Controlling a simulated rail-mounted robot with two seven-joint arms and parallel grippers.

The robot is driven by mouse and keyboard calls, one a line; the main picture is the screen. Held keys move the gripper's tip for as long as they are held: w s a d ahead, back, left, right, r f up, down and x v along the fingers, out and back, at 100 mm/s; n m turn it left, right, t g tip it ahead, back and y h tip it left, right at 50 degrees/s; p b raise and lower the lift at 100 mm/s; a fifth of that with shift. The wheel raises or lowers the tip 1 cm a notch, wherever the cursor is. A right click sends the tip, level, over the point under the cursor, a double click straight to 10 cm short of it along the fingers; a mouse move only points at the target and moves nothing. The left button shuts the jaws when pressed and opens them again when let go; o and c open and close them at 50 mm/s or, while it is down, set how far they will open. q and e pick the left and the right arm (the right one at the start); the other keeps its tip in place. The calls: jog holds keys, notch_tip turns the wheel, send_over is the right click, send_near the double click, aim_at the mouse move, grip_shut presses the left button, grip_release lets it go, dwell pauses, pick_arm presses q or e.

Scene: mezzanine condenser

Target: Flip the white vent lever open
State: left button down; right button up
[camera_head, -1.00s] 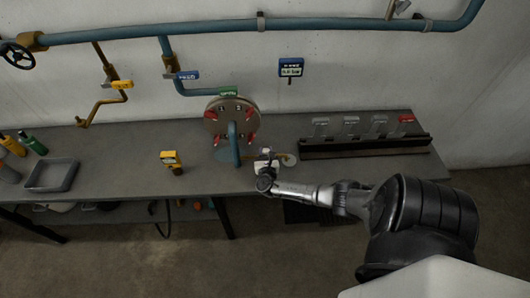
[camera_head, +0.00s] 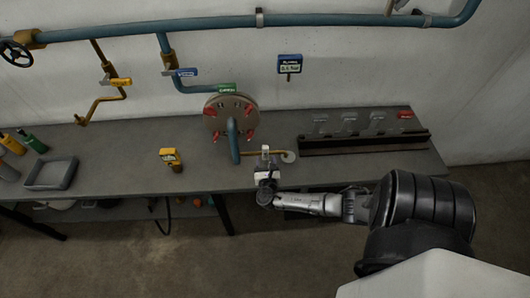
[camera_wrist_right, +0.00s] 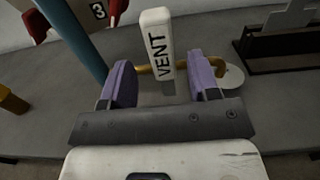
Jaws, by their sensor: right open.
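The white vent lever (camera_wrist_right: 157,45), marked VENT, stands nearly upright in the right wrist view, on a brass pipe (camera_wrist_right: 185,66). In the head view the lever (camera_head: 265,151) rises near the bench's front edge, right of the round flange. My right gripper (camera_wrist_right: 160,88) is open, with purple-padded fingers. In the wrist view the fingers flank the lever's lower end, with gaps on both sides. I cannot tell how deep between them it is. In the head view the gripper (camera_head: 267,172) is just in front of the lever. My left gripper is not in view.
The round flange (camera_head: 243,106) with red clamps and a blue pipe (camera_head: 233,142) stands close left of the lever. A yellow device (camera_head: 169,158) and a grey tray (camera_head: 50,175) are further left. A dark rail (camera_head: 350,145) lies right.

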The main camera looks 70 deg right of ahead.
jog(key=v, duration=0.7)
jog(key=shift+a, duration=0.15)
jog(key=shift+s, duration=0.1)
dwell(0.4)
